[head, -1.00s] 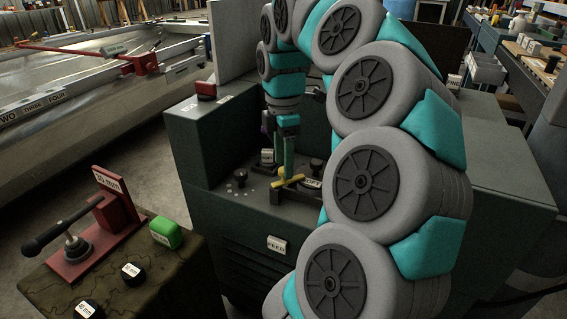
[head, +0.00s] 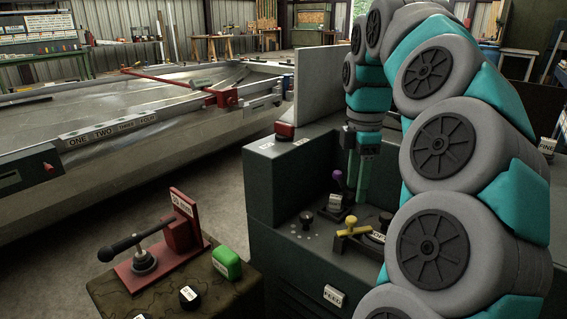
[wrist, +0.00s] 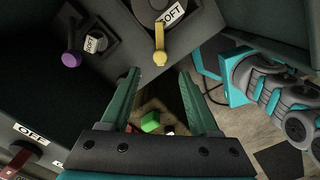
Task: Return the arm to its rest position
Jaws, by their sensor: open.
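My gripper (head: 360,198) hangs from my grey and teal arm over the dark machine console (head: 290,262), its green fingers pointing down. In the wrist view my gripper (wrist: 159,73) has its two fingers well apart with nothing between them. A yellow-handled lever (head: 352,226) stands on the console just below the fingers; it also shows in the wrist view (wrist: 160,56), beyond the fingertips and apart from them. A purple-knobbed lever (head: 338,176) is beside the fingers; it also shows in the wrist view (wrist: 71,60).
A dark stand at lower left carries a red lever fixture (head: 180,237), a green block (head: 227,263) and a black knob (head: 189,297). A red button (head: 285,130) is on the console's raised back edge. A large metal table (head: 110,105) lies at left. Open floor separates it from the console.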

